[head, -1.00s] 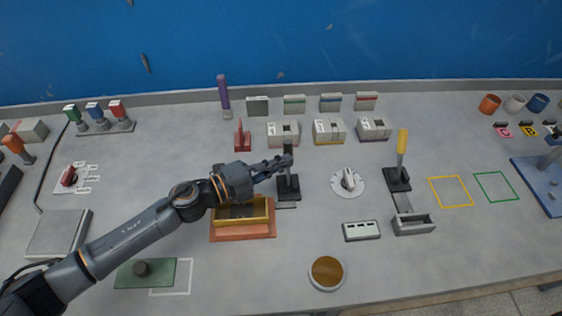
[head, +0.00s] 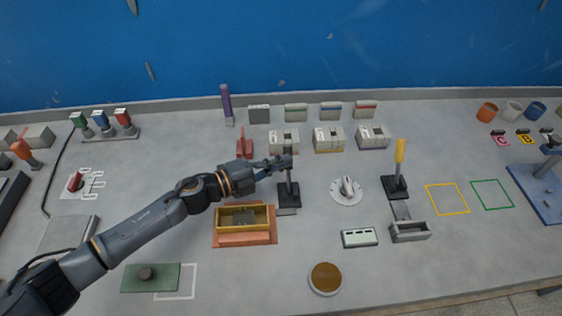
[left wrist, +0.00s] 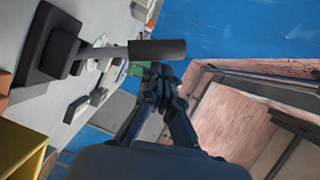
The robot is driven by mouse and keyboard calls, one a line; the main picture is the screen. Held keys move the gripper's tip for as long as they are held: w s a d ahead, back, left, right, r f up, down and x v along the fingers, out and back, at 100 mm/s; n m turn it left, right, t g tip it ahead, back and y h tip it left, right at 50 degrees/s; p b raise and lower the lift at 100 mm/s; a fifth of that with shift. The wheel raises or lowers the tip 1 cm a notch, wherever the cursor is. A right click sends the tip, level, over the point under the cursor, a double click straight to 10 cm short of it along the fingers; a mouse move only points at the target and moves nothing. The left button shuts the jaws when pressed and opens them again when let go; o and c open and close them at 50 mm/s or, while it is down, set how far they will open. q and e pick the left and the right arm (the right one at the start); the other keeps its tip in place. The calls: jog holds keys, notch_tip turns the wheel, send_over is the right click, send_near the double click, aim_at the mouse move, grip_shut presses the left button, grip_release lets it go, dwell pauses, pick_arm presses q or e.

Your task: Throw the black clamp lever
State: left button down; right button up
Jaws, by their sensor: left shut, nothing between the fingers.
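The black clamp lever (head: 289,188) stands roughly upright on its dark base (head: 294,201), right of the yellow box. A small grey plate (head: 287,212) shows at the base's front edge. My left gripper (head: 284,162) is shut and empty at the upper part of the lever and hides some of it. In the left wrist view, the lever's black handle (left wrist: 157,50) lies just beyond my shut fingertips (left wrist: 160,76), with its pale shaft and black base (left wrist: 48,42) to the left. I cannot tell whether the fingers touch the handle. My right gripper is not in view.
A white dial (head: 346,191) and a yellow-handled lever (head: 399,160) stand to the right. A red lever (head: 244,146) and grey bins (head: 284,139) stand behind.

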pick_arm(q)
jog(key=v, duration=1.2)
